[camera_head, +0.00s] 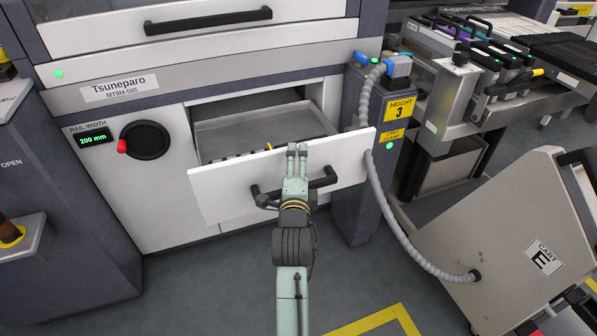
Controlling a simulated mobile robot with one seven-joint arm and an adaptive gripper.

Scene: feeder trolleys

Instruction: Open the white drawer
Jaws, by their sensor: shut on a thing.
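The white drawer (225,193) is in the lower front of the machine, in the middle of the head view. It stands partly pulled out, and its grey inside (255,125) shows behind the white front. A black bar handle (325,181) runs across the drawer front. My gripper (297,152) is at the middle of this handle, shut on it, with its pale green fingers pointing up over the bar. The fingers hide the middle of the handle. Some small dark items and a yellow bit lie inside the drawer; they are too small to name.
A black upper handle (208,20) sits on the panel above. A black knob with a red grip (144,140) is left of the drawer. A grey post (362,190) and ribbed hose (400,215) stand close right. Cart E (520,230) is farther right. Open floor lies in front.

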